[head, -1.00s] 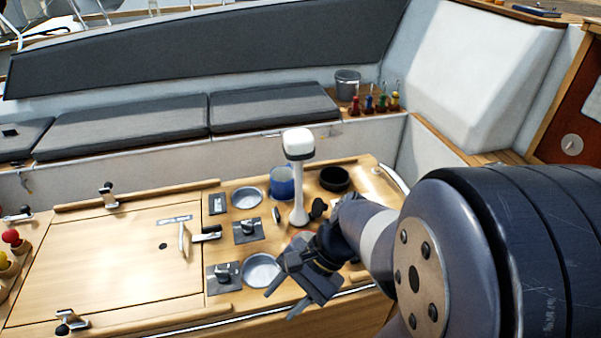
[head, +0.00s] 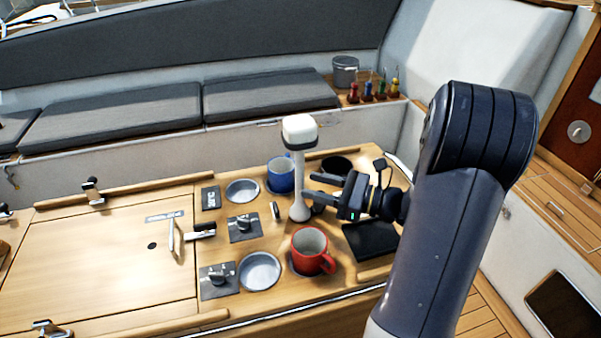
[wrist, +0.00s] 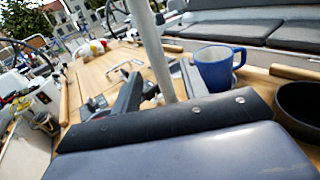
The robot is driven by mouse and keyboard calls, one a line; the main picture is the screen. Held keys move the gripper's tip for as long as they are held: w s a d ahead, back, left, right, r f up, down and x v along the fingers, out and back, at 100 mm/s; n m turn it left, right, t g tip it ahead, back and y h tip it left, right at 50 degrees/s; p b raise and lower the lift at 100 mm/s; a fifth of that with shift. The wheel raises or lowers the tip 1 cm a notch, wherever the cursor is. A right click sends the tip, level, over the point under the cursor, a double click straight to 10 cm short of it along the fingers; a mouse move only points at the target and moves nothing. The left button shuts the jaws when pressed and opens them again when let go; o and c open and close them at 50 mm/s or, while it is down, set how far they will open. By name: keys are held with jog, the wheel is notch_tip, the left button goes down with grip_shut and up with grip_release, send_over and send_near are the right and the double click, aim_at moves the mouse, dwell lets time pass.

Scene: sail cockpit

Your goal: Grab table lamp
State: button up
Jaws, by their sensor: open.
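The table lamp (head: 299,168) is white, with a slim stem, a round base and a boxy head. It stands upright on the wooden cockpit table. My gripper (head: 312,201) is open and level, reaching in from the right at the lower stem. In the wrist view the lamp's stem (wrist: 153,45) rises between the two fingers (wrist: 160,92), its head out of frame. The fingers are not closed on it. I cannot tell whether either finger touches the stem.
A blue mug (head: 281,175) stands just behind the lamp and a red mug (head: 310,250) in front of it. A black bowl (head: 335,167) sits behind my gripper. Metal dishes (head: 260,271) and switch panels (head: 244,227) lie left. A dark flat pad (head: 371,241) is at right.

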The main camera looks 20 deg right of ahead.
jog(key=p+x, duration=0.2)
jog(key=x, duration=0.4)
jog(key=shift+w+a+r, duration=0.1)
jog(key=shift+w+a, duration=0.05)
jog(key=shift+a, duration=0.05)
grip_shut()
dwell(0.4)
